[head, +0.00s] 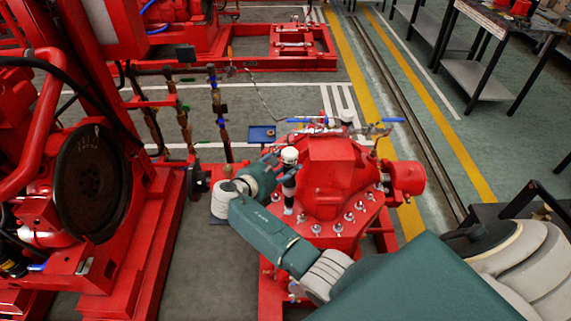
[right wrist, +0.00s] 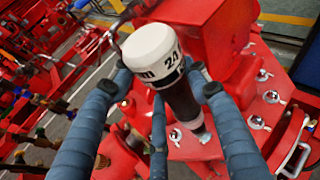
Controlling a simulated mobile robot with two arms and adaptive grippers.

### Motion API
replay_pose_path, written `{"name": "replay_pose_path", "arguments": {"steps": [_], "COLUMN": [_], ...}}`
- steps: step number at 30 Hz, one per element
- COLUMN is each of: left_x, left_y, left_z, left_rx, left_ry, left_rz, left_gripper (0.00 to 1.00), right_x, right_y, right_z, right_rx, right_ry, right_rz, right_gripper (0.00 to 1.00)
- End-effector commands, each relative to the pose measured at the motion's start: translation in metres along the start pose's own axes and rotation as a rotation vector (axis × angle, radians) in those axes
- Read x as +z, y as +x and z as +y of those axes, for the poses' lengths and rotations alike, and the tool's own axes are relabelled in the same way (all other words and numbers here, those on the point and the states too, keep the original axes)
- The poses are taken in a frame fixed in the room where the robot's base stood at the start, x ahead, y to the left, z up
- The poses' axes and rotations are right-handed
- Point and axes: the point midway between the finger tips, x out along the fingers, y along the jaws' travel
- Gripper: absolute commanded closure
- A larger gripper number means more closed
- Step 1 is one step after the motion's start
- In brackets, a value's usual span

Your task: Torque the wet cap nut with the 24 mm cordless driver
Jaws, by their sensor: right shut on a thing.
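The cordless driver (head: 289,156) has a white cap marked 24 and a black body; it also shows in the right wrist view (right wrist: 153,52). My right gripper (head: 280,166) is shut around its body and holds it close to upright. The driver's lower end points down at the flange of the red pump casing (head: 331,175). In the right wrist view that end is close to a nut; I cannot tell whether they touch. Several silver cap nuts (head: 338,227) line the flange, also in the right wrist view (right wrist: 257,122). I cannot tell which is wet. My left gripper is out of view.
A small blue tray (head: 262,133) stands behind the pump. Blue-handled valves (head: 305,120) and pipes rise at the pump's back. A large dark flywheel (head: 88,182) and red frame stand at left. Dark workbenches (head: 483,75) stand at the far right, beyond open floor.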

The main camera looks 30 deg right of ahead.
Motion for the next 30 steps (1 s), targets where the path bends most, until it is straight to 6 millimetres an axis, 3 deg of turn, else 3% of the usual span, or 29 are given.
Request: {"name": "replay_pose_path", "arguments": {"steps": [30], "left_x": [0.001], "left_y": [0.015], "left_z": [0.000], "left_rx": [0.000], "left_ry": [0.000], "left_rz": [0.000], "left_gripper": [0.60], "right_x": [-0.019], "right_y": [0.008], "right_z": [0.002], "right_rx": [0.001], "right_ry": [0.002], "right_rz": [-0.005], "right_gripper": [1.00]}}
